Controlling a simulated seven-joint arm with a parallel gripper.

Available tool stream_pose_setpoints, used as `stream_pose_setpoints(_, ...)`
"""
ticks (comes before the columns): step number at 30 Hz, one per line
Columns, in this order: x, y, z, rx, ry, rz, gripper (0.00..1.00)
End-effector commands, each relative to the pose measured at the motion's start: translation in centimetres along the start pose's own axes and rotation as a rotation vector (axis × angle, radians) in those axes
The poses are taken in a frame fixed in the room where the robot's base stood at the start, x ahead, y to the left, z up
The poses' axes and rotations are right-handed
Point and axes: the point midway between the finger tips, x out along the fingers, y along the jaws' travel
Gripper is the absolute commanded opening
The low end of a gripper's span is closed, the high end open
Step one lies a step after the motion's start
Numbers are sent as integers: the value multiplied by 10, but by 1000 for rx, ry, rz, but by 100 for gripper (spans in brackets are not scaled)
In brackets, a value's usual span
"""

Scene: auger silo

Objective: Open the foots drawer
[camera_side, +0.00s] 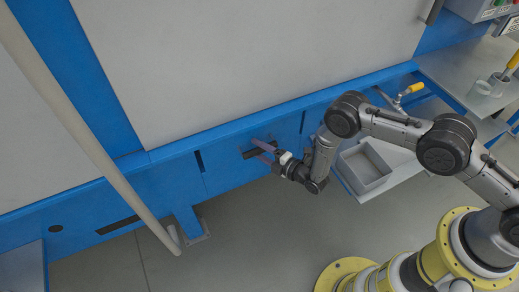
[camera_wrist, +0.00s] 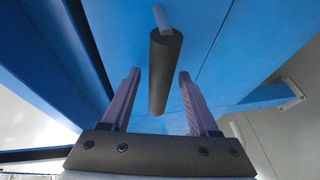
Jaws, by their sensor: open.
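The foots drawer seems to be the blue front panel (camera_side: 222,174) low on the blue machine; it looks flush with the frame around it. A dark bar handle (camera_side: 250,153) stands off this panel and is partly covered by my fingers. In the wrist view the handle (camera_wrist: 164,72) is a dark round bar with a light grey post at its far end. My gripper (camera_side: 264,150) is at the handle, its purple fingers pointing toward the panel. In the wrist view my gripper (camera_wrist: 157,98) is open, one finger on each side of the bar, with gaps showing on both sides.
A grey open bin (camera_side: 365,168) sits right of my gripper. A yellow-handled valve (camera_side: 410,90) is above it. A long pale pipe (camera_side: 95,150) slants down at the left. Small cups (camera_side: 488,86) stand on a grey shelf at far right. The floor (camera_side: 240,240) before the panel is clear.

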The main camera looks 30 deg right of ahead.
Motion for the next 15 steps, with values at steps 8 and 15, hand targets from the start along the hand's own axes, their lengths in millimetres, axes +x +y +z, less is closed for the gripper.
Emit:
stream_pose_setpoints(8,1,0,0,0,0,0,57)
stream_pose_setpoints(15,1,0,0,0,0,0,14)
